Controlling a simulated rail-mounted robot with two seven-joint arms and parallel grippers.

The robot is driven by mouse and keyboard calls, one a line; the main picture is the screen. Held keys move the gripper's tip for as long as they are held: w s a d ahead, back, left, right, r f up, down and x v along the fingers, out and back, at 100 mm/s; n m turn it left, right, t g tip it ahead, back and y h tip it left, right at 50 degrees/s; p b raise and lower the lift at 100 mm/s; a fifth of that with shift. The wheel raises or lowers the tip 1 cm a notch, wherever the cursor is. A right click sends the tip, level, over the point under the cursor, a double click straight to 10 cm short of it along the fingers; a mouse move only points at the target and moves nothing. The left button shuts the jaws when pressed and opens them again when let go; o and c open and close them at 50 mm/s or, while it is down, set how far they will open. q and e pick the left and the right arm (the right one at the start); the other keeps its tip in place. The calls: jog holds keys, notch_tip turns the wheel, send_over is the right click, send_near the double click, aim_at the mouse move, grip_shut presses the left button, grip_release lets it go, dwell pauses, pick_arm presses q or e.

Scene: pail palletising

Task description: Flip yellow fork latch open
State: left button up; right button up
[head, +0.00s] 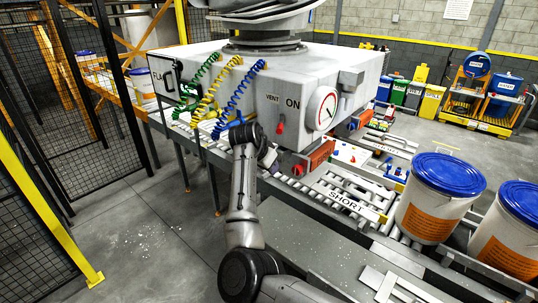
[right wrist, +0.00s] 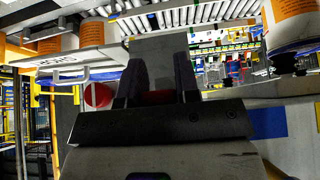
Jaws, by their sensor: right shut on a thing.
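My right gripper (right wrist: 160,82) shows in the right wrist view, its two dark fingers around a small red piece (right wrist: 157,97). Only a strip of that piece shows low between the fingers. A grey slab stands behind the fingertips. In the head view, one arm of mine rises from the bottom to the lower front edge of the white box-shaped machine (head: 215,72), beside the blue coiled hose. Its fingertips are hidden there. I cannot make out a yellow fork latch for certain in either view. My left gripper is not in view.
White pails with blue lids (head: 449,172) stand on the roller conveyor at right, near a SHORT plate (head: 345,198). Floor at left is open.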

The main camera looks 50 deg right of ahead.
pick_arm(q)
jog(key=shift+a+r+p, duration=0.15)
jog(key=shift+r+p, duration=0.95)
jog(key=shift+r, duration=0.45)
pick_arm(e)
jog(key=shift+r+y, duration=0.3)
jog(key=shift+y, duration=0.5)
jog(key=o, duration=0.9)
jog(key=shift+a+r, duration=0.15)
jog(key=shift+r, duration=0.15)
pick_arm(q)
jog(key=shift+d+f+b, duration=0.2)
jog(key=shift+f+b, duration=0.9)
pick_arm(e)
jog(key=v, duration=1.3)
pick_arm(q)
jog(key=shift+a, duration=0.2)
